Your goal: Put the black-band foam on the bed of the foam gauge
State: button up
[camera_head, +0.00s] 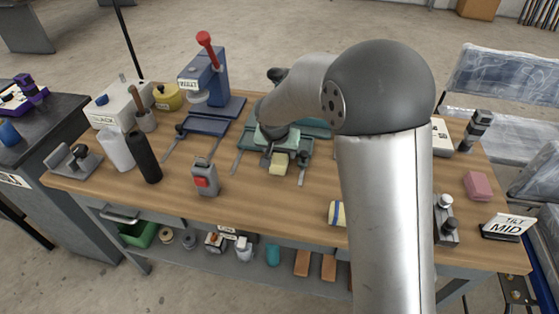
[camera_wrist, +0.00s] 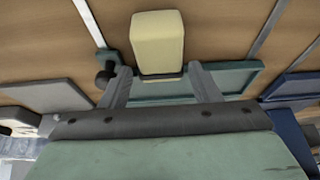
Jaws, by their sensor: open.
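A cream foam block (camera_wrist: 158,38) shows in the wrist view, with a thin dark line along its near edge; whether this is a black band is unclear. It also shows in the head view (camera_head: 279,164), at the front of a green fixture (camera_head: 252,155), seemingly the foam gauge. A green plate of the fixture (camera_wrist: 238,78) lies under or beside the foam's near end; exact contact is unclear. My gripper (camera_wrist: 159,72) is open, with one finger on each side of the foam's near end and gaps visible. My arm hides part of the fixture.
A cream foam with a blue band (camera_head: 337,213) lies at the table's front, partly behind my arm. A pink block (camera_head: 478,186) is at the right. A blue press with a red knob (camera_head: 207,80) stands behind left; a grey device with a red button (camera_head: 205,179) stands front left.

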jog(key=shift+x, duration=1.45)
jog(key=shift+r, duration=0.1)
jog(key=c, duration=0.8)
